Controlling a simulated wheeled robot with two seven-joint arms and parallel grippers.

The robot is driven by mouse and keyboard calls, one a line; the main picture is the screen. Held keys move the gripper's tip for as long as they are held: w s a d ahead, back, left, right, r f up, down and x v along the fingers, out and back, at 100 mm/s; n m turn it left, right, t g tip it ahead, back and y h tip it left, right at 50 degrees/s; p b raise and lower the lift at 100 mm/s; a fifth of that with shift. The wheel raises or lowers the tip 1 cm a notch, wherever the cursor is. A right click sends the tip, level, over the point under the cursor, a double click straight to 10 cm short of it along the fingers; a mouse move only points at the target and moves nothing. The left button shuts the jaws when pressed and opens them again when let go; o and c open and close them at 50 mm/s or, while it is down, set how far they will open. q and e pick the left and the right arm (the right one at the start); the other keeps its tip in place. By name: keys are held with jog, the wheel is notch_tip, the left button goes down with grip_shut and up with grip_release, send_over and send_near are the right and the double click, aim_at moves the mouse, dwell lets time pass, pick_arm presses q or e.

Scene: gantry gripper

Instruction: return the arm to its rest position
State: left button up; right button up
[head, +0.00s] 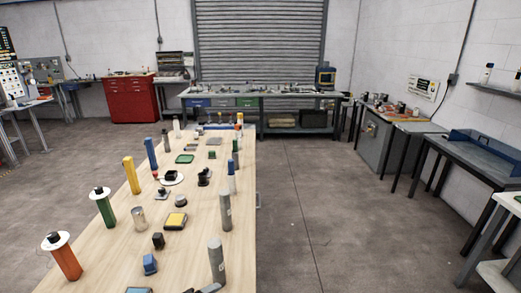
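Neither of my grippers and no arm of mine can be made out in the head view. A long light wooden table (202,255) runs away from me, left of centre. Along its left edge stand an orange post (67,263) and a green post (105,211), each with a white disc near its top, then a yellow post (130,176) and a blue post (151,154). A grey cylinder (217,262) and another grey cylinder (225,211) stand upright along the right edge. A dark grey-blue item (208,289) is cut off at the bottom edge; I cannot tell what it is.
Small items lie along the table's middle, among them a yellow-black block (175,221), a metal can (139,218) and a blue block (150,264). The floor (315,220) right of the table is clear. Workbenches (470,157) line the right wall; a red cabinet (130,98) stands behind.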

pick_arm(q)
jog(key=s+a+f+n+g+y, duration=0.2)
jog(key=s+a+f+n, duration=0.15)
jog(key=s+n, duration=0.4)
jog(key=s+a+f+n+g+y, duration=0.2)
jog(key=s+a+f+n, duration=0.15)
jog(key=s+n, duration=0.4)
jog(key=s+a+f+n+g+y, duration=0.2)
jog(key=s+a+f+n, duration=0.15)
jog(key=s+n, duration=0.4)
notch_tip(320, 180, down, 31)
jog(key=s+g+b, duration=0.1)
jog(key=g+b, duration=0.1)
jog(key=b, duration=0.4)
jog(key=s+a+f+b, duration=0.1)
jog(key=s+f+b, duration=0.1)
jog(key=s+f, duration=0.6)
jog(key=s+a+f+b, duration=0.2)
jog(key=s+f, duration=0.6)
jog(key=f, duration=0.4)
jog(key=shift+s+a+m+g, duration=0.3)
jog(key=shift+s+m+g, duration=0.05)
jog(key=shift+s+g, duration=0.05)
